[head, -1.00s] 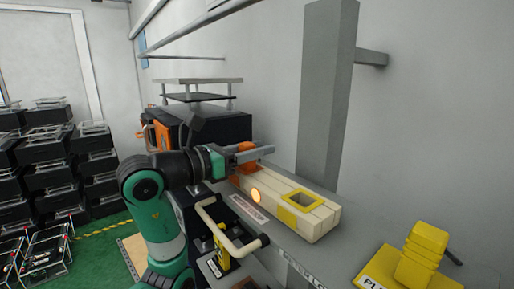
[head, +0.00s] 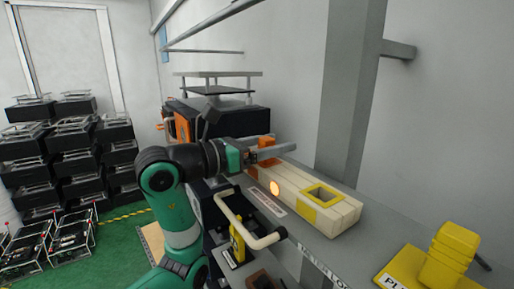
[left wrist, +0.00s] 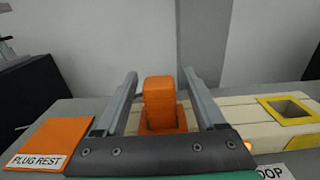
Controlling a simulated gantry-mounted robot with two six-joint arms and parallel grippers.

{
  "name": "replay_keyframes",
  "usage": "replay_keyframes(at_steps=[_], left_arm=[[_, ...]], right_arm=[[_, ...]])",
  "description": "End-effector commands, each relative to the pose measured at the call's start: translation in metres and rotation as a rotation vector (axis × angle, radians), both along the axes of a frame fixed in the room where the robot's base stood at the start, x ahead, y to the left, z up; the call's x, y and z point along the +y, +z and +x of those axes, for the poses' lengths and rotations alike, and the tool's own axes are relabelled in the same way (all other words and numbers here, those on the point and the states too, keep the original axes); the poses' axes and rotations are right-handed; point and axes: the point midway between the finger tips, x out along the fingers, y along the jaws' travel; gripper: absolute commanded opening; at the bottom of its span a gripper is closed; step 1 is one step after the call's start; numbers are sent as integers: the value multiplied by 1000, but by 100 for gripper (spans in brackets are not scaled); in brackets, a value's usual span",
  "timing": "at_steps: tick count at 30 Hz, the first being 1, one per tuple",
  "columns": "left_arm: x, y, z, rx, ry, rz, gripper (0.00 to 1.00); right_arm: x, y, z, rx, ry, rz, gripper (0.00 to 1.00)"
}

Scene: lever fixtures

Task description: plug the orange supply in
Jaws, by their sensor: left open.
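An orange plug (left wrist: 160,98) stands upright in the orange-rimmed socket of a cream power strip (left wrist: 228,117). In the head view the plug (head: 266,143) is partly hidden by my left gripper (head: 284,149). That gripper (left wrist: 160,73) is open, with one finger on each side of the plug and a visible gap at both sides in the left wrist view. An orange plate marked PLUG REST (left wrist: 58,138) lies bare to the left of the strip. A round light (head: 275,188) glows orange on the strip's front. My right gripper is out of view.
The strip's yellow-rimmed socket (head: 325,194) is empty. A yellow plug (head: 450,255) stands on a yellow plate at the right. A cream handle (head: 262,241) sits in front of the shelf. A grey post (head: 350,90) rises behind the strip.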

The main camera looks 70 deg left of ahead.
Motion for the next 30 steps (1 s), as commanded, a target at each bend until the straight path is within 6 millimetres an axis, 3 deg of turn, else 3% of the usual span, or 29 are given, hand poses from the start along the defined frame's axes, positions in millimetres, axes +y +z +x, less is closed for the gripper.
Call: replay_keyframes(at_steps=[9,15,30], left_arm=[[-13,-2,-71,-3,8,8,72],[-20,-1,-100,-1,6,4,72],[-25,0,-103,-1,-9,3,72]], right_arm=[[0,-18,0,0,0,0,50],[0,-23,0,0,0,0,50],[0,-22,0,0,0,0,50]])
